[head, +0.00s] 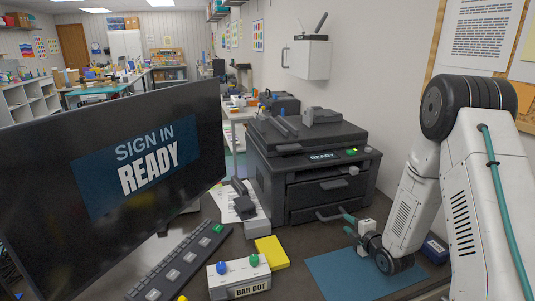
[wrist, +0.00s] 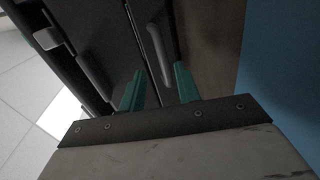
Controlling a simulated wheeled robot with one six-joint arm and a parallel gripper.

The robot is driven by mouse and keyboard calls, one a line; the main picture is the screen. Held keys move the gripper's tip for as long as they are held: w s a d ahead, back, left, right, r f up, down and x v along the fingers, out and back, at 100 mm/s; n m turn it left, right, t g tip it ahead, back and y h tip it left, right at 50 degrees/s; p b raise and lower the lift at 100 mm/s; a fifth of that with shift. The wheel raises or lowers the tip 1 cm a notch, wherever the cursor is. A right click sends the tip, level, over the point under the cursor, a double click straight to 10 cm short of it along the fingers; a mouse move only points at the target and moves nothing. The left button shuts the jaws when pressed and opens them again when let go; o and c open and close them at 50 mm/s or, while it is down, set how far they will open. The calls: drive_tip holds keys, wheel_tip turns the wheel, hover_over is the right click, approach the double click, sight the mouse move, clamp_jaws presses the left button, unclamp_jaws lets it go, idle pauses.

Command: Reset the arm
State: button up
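My gripper (head: 350,224) is low over the desk, in front of the right part of the dark copier (head: 310,163). Its two teal fingers also show in the wrist view (wrist: 158,80). They are apart, with nothing held between them.
A blue mat (head: 345,272) lies under my gripper, with a dark blue box (head: 435,249) at right. A monitor (head: 110,180), keyboard (head: 180,262), yellow pad (head: 272,252), button box (head: 239,277) and stapler-like device (head: 245,203) fill the left. A wall cabinet (head: 306,58) hangs above.

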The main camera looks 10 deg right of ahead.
drive_tip(key=s+a+r+m+g+h, duration=0.1)
drive_tip(key=s+r+m+g+h, duration=0.15)
drive_tip(key=s+r+m, duration=0.45)
drive_tip(key=s+a+r+m+g+h, duration=0.1)
drive_tip(key=s+r+m+g, duration=0.25)
drive_tip(key=r, duration=0.75)
drive_tip(key=s+a+r+m+g, duration=0.2)
drive_tip(key=s+r+m, duration=0.1)
drive_tip(key=s, duration=0.7)
drive_tip(key=s+a+r+m+g, duration=0.2)
drive_tip(key=s+r+m+g, duration=0.1)
drive_tip(key=s, duration=0.7)
drive_tip(key=s+a+r+m+g, duration=0.2)
drive_tip(key=s+a+r+m, duration=0.1)
drive_tip(key=s, duration=0.7)
drive_tip(key=shift+s+r+g+y, duration=0.25)
drive_tip(key=shift+r+g+y, duration=0.15)
drive_tip(key=shift+y, duration=0.05)
drive_tip(key=shift+a, duration=0.1)
drive_tip(key=shift+c, duration=0.3)
clamp_jaws()
